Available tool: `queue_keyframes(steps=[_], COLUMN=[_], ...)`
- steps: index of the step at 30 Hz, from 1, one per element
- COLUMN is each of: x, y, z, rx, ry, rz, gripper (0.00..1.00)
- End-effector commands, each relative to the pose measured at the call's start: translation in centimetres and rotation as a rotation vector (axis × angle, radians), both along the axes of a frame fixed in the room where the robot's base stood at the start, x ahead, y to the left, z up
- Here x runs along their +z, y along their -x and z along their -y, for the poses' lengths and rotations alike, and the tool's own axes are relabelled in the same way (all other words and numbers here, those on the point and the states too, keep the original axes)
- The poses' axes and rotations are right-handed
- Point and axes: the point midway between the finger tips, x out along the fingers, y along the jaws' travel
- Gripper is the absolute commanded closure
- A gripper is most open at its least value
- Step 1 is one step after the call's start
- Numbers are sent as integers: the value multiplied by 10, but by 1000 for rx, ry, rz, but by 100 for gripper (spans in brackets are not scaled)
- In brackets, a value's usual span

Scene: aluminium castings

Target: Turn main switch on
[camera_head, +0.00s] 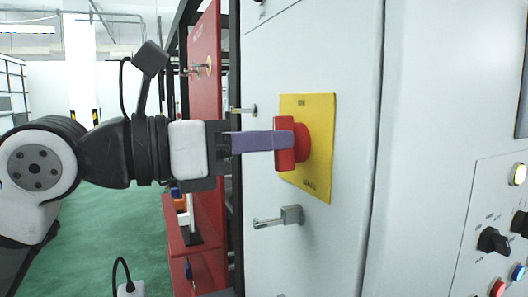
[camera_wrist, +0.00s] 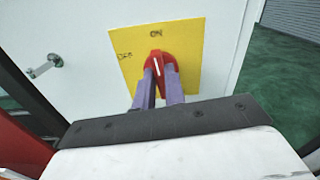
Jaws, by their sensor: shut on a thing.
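The main switch is a red rotary handle (camera_head: 285,143) on a yellow square plate (camera_head: 318,115) fixed to a pale cabinet door. My gripper (camera_head: 275,141) reaches it straight from the left, and its purple fingers are closed on the handle. In the wrist view, the red handle (camera_wrist: 156,57) sits between the two fingers (camera_wrist: 161,80), one on each side. A white line on the handle runs nearly upright. "ON" is lettered above the handle on the plate (camera_wrist: 185,45), and "OFF" to its left.
A metal door latch (camera_head: 278,217) juts out just below the plate, and a smaller one (camera_head: 243,110) lies to its upper left. A red panel (camera_head: 205,100) stands left of the cabinet. A control panel with knobs and buttons (camera_head: 495,240) is at right. Green floor (camera_head: 110,235) lies open at left.

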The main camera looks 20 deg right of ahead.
Motion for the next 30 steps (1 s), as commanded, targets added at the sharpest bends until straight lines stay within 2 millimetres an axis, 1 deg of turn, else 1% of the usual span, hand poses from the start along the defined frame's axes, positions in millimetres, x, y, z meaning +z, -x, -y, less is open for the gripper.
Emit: queue_keyframes(steps=[1,9,24,25,29,30], x=[-2,-1,-1,-1,-1,-1], y=[0,1,1,1,1,1], z=[0,0,0,0,0,0], rx=[0,0,0,0,0,0], ry=[-4,-7,-7,-7,-6,-6], rz=[22,106,124,124,123,123], gripper=[100,100,100,86,69,66])
